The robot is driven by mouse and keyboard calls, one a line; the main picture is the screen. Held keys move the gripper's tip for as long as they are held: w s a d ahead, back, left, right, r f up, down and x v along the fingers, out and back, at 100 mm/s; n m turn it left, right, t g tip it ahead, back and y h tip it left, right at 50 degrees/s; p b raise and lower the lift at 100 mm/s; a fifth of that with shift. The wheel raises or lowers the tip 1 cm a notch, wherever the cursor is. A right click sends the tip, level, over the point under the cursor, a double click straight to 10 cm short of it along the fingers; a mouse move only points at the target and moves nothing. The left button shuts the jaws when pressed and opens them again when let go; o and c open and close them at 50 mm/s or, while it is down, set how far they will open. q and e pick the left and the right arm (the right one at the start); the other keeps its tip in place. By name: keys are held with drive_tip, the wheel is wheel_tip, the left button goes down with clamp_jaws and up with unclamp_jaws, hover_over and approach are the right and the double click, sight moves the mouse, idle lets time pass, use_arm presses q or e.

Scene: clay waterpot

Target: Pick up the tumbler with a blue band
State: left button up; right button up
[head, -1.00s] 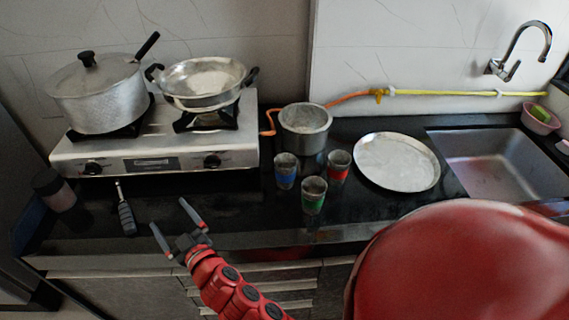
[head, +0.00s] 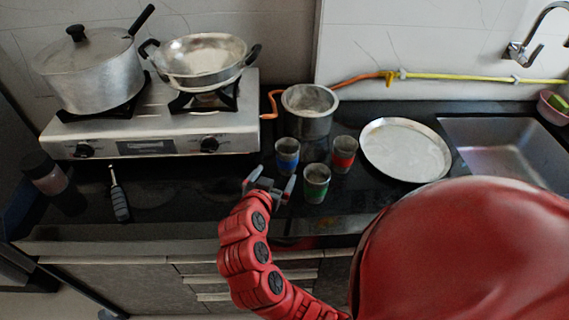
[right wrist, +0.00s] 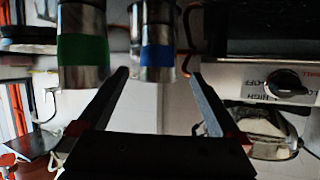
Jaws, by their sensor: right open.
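The tumbler with a blue band (head: 287,158) stands upright on the dark counter, left of the green-banded and red-banded tumblers. My right gripper (head: 269,182) is open and empty, just in front of the blue-banded tumbler at its near left. In the right wrist view, which appears upside down, the blue-banded tumbler (right wrist: 157,50) shows beyond and between the open fingertips (right wrist: 160,76). I cannot tell the exact gap. The green-banded tumbler (head: 316,184) is close to the right finger; it also shows in the right wrist view (right wrist: 82,48). My left gripper is not in view.
The red-banded tumbler (head: 344,155) stands to the right. A metal pot (head: 309,112) is behind the tumblers, a round plate (head: 405,150) further right, the sink (head: 500,148) beyond. The stove (head: 150,137) is at the back left. The counter left of the gripper is mostly clear.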

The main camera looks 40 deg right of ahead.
sight(285, 163)
drive_tip(key=x, duration=0.2)
drive_tip(key=p+x, duration=0.1)
drive_tip(key=x, duration=0.2)
drive_tip(key=shift+r, duration=0.25)
drive_tip(key=shift+w+d+f, duration=0.3)
drive_tip(key=shift+w+d, duration=0.1)
drive_tip(key=shift+d, duration=0.05)
drive_tip(key=p+x, duration=0.2)
drive_tip(key=x, duration=0.2)
drive_tip(key=shift+s+d, duration=0.1)
drive_tip(key=shift+d, duration=0.25)
drive_tip(key=shift+w+d+f, duration=0.2)
drive_tip(key=shift+w+f, duration=0.05)
drive_tip(key=shift+w, duration=0.1)
drive_tip(key=c, duration=1.3)
